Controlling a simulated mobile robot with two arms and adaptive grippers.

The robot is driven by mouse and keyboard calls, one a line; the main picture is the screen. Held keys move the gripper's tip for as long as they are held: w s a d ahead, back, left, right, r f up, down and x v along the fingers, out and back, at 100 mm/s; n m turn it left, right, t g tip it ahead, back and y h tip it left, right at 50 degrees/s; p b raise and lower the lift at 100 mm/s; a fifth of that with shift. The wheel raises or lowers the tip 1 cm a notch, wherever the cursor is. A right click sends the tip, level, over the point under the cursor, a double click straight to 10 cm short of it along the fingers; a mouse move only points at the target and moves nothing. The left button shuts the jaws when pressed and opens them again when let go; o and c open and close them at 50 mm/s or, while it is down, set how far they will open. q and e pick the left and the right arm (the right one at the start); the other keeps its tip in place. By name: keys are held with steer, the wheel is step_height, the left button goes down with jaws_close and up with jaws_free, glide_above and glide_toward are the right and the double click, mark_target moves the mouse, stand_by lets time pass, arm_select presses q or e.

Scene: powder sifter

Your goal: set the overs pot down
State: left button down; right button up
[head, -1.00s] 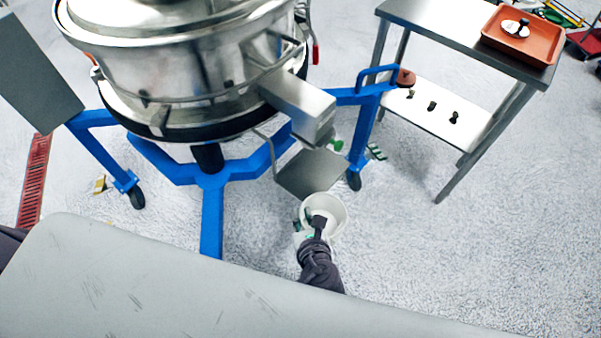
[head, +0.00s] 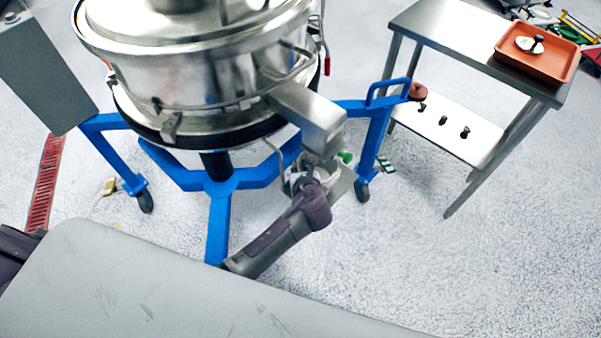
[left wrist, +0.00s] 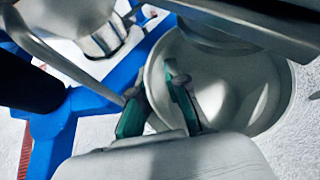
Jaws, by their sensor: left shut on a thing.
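The overs pot (left wrist: 245,92) is a pale round open vessel in the left wrist view, with a bright, seemingly bare inside. My left gripper (left wrist: 160,98) is shut on its near-left rim with green-padded fingers. In the head view my left gripper (head: 312,172) is just under the sifter's metal spout (head: 312,118), and my wrist hides most of the pot. The spout also hangs over the pot's far side in the left wrist view (left wrist: 250,22). My right gripper is not in view.
The steel sifter (head: 200,80) stands on a blue wheeled frame (head: 217,215); a bent metal bar (left wrist: 65,55) is close left of the gripper. A steel table (head: 440,30) with an orange tray (head: 560,68) stands at right. Floor between is mostly clear.

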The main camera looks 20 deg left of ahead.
arm_select(q)
step_height(320, 180, down, 3)
steer(key=shift+r, duration=0.2)
steer(key=shift+s+f, duration=0.1)
steer(key=c, duration=1)
jaws_free()
steer(key=shift+f, duration=0.1)
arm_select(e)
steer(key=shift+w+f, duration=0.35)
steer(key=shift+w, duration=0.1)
arm_select(q)
steer(key=shift+d, duration=0.1)
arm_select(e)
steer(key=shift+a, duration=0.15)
arm_select(q)
steer(key=shift+s+d+r, duration=0.15)
steer(key=shift+s+r, duration=0.15)
steer(key=shift+s, duration=0.05)
steer(key=p+v, duration=0.1)
steer(key=v, duration=1)
steer(key=shift+r, duration=0.15)
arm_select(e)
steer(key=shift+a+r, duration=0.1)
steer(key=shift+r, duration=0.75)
